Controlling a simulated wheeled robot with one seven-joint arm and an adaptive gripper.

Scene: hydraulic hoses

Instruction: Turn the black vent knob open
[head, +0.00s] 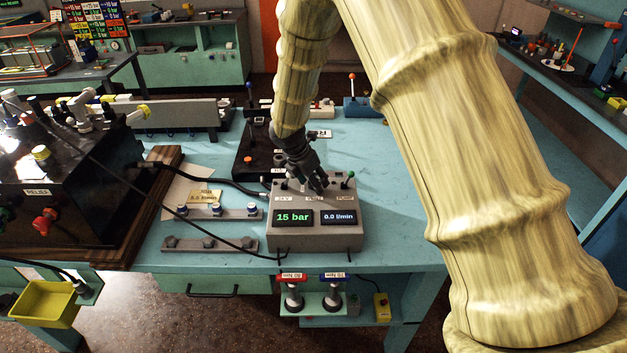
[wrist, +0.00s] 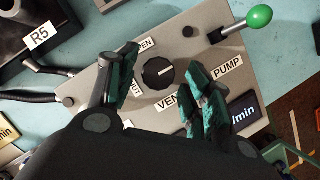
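The black vent knob (wrist: 158,73) is round with a white pointer mark and sits on a grey control box (head: 315,242). In the wrist view the pointer faces right and slightly up. A label ending in "PEN" lies above the knob, and a partly hidden label lies at its lower left. My gripper (wrist: 160,62) is open, with one finger on each side of the knob and visible gaps between. In the head view my gripper (head: 318,183) is over the box top and hides the knob. The displays read 15 bar (head: 293,217) and 0.0 l/min (head: 339,217).
A green-balled lever (wrist: 258,17) stands beside the PUMP label, right of my gripper. A black relief unit (head: 70,185) stands at the left. The blue bench (head: 395,225) is clear right of the box.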

